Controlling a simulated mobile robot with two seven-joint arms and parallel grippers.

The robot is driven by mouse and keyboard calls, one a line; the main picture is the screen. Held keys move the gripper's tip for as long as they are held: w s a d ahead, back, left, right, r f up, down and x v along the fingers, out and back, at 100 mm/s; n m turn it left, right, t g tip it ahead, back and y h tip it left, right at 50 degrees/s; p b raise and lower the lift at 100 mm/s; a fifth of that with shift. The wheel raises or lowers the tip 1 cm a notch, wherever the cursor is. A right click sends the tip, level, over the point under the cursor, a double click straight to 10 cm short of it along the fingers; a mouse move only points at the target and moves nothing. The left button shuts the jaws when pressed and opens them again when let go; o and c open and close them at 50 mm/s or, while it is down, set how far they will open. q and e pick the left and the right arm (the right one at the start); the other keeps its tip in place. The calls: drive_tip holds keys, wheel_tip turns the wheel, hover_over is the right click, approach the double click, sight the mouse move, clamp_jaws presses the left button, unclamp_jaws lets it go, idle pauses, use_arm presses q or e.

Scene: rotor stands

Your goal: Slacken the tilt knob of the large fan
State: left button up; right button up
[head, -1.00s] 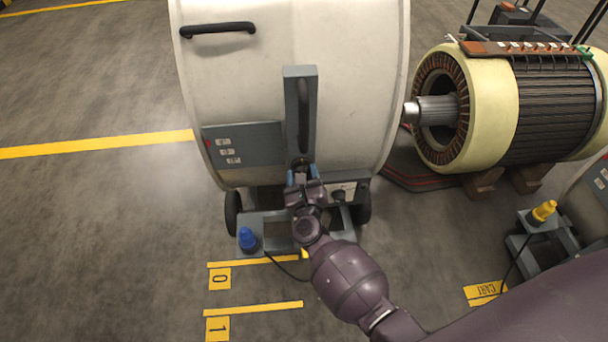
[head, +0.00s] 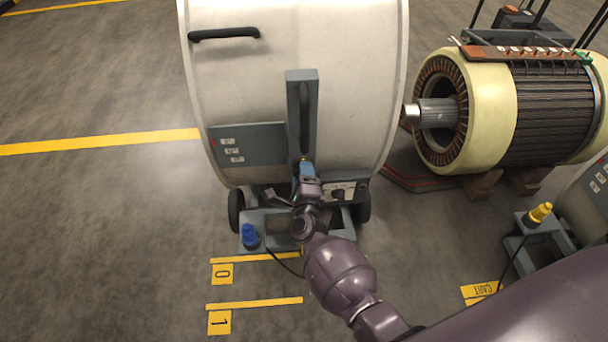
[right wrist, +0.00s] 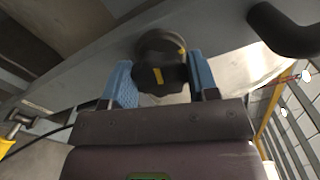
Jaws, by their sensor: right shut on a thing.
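The large fan (head: 350,110) is a wide pale drum on a wheeled grey base, with a grey upright bracket (head: 293,100) on its near side. The dark round tilt knob (right wrist: 158,75), with yellow marks, sits at the bracket's lower end. My right gripper (head: 306,168) reaches up to it from below. In the right wrist view its blue fingertips (right wrist: 160,80) stand on both sides of the knob, shut on it. In the head view the gripper hides most of the knob. My left gripper is in neither view.
A grey panel (head: 248,148) and a black handle (head: 224,33) are on the drum. A blue plug (head: 250,236) stands on the base. A large motor (head: 510,110) rests on blocks at right; a yellow plug (head: 540,212) is nearer. Floor at left is clear.

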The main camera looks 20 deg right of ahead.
drive_tip(key=n, duration=0.2)
drive_tip(key=shift+w+r+n, duration=0.1)
drive_tip(key=shift+r+n, duration=0.1)
drive_tip(key=shift+n, duration=0.2)
drive_tip(key=shift+f+n+p, duration=0.2)
drive_tip(key=shift+n+p, duration=0.4)
drive_tip(key=shift+n, duration=1.6)
drive_tip(key=o, duration=0.9)
drive_tip(key=shift+f, duration=0.1)
drive_tip(key=shift+o, duration=0.2)
